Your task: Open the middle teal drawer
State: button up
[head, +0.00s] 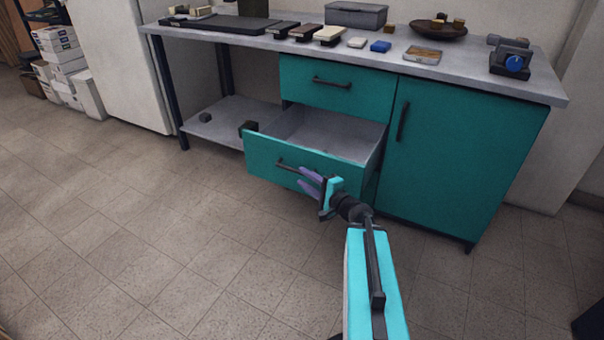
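The lower teal drawer (295,170) under the bench is pulled well out, and its grey inside shows empty. Its dark bar handle (288,166) is on the front, with its right part hidden by my gripper. My gripper (309,181) is at the right part of this handle, with its two purple fingers pointing at the drawer front. A gap shows between the fingers, so it looks open. I cannot tell whether a finger touches the handle. The teal drawer above (345,100) is shut, with its own dark handle (332,83).
A teal cabinet door (455,150) to the right is shut. The grey benchtop (480,62) holds small blocks, a grey box (356,15), a brown bowl (439,29) and a vise-like tool (510,60). An open shelf is left of the drawers. The tiled floor in front is clear.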

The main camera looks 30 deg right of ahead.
jog(key=s+d+p, duration=0.1)
jog(key=s+p, duration=0.5)
jog(key=p, duration=0.3)
jog(key=shift+s+r, duration=0.3)
jog(key=shift+s, duration=0.1)
dwell(0.4)
dwell(0.4)
